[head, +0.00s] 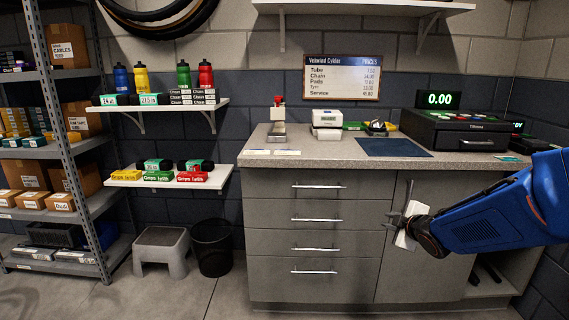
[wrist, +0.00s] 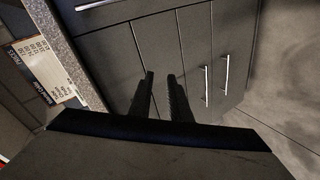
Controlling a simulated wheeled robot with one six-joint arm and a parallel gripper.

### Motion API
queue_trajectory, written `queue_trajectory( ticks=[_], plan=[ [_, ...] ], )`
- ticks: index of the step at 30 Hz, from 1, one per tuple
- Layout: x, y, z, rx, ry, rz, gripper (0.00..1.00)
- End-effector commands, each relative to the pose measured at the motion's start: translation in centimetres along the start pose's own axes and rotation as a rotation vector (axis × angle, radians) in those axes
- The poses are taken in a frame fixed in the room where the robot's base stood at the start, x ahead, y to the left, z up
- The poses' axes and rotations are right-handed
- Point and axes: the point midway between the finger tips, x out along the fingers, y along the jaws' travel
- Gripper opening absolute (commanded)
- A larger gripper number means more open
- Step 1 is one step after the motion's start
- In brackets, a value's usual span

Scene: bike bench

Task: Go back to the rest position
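My gripper (head: 398,213) is in front of the grey cabinet (head: 316,226) in the head view, at the end of my blue arm, which reaches in from the right. It is below the level of the counter top. In the wrist view my gripper (wrist: 161,76) shows two dark fingers with a gap between them. Nothing is seen between the fingers. Cabinet fronts and upright handles lie beyond them.
The counter (head: 300,158) bears a blue mat (head: 393,147), a cash register (head: 460,130) and a white box (head: 327,118). A step stool (head: 161,250) and black bin (head: 212,247) stand at left. Open floor (head: 190,297) lies in front.

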Motion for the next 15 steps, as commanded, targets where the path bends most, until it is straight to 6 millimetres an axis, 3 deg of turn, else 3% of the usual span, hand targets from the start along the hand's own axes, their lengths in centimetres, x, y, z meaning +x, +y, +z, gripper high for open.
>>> queue_trajectory(
  ticks=[8,15],
  plan=[
    [-8.2,-1.2,1.8,0.305,-0.215,-0.032,0.17],
    [-15.7,-4.9,2.5,0.591,-0.371,-0.092,0.17]
  ],
)
